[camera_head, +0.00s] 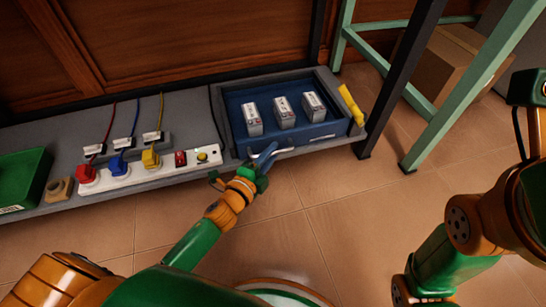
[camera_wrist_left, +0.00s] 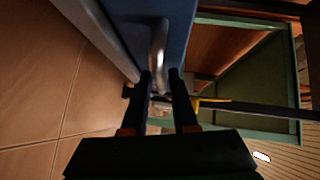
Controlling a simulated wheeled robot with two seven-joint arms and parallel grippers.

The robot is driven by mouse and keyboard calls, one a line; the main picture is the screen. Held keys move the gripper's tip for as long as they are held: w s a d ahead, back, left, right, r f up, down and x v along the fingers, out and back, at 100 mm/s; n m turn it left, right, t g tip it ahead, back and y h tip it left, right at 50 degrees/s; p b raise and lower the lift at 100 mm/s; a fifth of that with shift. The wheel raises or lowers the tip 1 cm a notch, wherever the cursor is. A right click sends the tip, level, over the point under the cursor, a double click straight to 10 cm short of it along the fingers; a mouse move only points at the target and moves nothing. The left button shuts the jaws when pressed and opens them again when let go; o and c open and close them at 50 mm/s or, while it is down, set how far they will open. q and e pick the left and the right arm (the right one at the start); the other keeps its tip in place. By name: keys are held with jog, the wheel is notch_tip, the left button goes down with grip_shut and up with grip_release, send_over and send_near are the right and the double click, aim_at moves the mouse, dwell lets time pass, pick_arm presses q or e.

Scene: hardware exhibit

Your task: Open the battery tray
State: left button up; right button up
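The battery tray (camera_head: 246,136) is a blue open-topped tray set in a grey low shelf, with three grey-white batteries standing in it. A curved metal handle (camera_wrist_left: 158,45) on its blue front shows in the left wrist view. My left gripper (camera_head: 267,156) is at the front edge of the tray. Its two dark fingers (camera_wrist_left: 161,74) are apart, with the handle's end between their tips. I cannot tell whether they touch it. My right arm shows at the right, but I do not make out its gripper.
A power strip (camera_head: 135,176) with red, blue and yellow plugs lies left of the tray. A green box (camera_head: 24,178) is at the far left. A yellow object (camera_head: 351,104) sits at the tray's right. A green table leg (camera_head: 470,95) and cardboard box (camera_head: 448,65) are at right. Floor in front is clear.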

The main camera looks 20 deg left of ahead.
pick_arm(q)
jog(key=shift+w+f, duration=0.1)
jog(key=shift+w, duration=0.35)
grip_shut()
dwell(1.1)
